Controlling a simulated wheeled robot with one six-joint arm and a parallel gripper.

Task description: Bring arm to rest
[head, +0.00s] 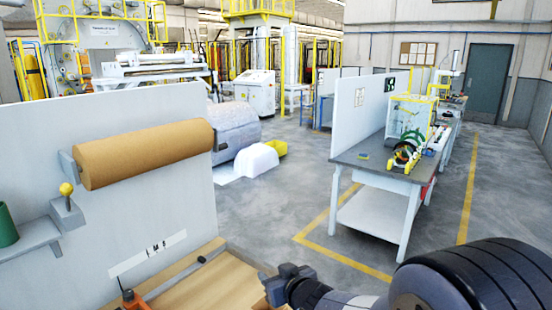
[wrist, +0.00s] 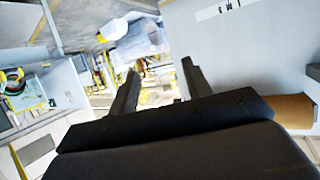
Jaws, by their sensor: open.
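My gripper (head: 286,280) is in the lower middle of the head view, over the right edge of the wooden work surface (head: 205,285). My dark arm reaches to it from the lower right corner. In the wrist view my gripper (wrist: 161,70) shows two dark fingers spread apart with nothing between them. The head view does not show clearly whether it touches the surface below it.
A brown paper roll (head: 145,152) hangs on the white panel (head: 110,225) at left. A lever with a yellow knob (head: 66,190) is beside it. A grey workbench (head: 375,172) stands at right. Bare floor (head: 280,210) lies between.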

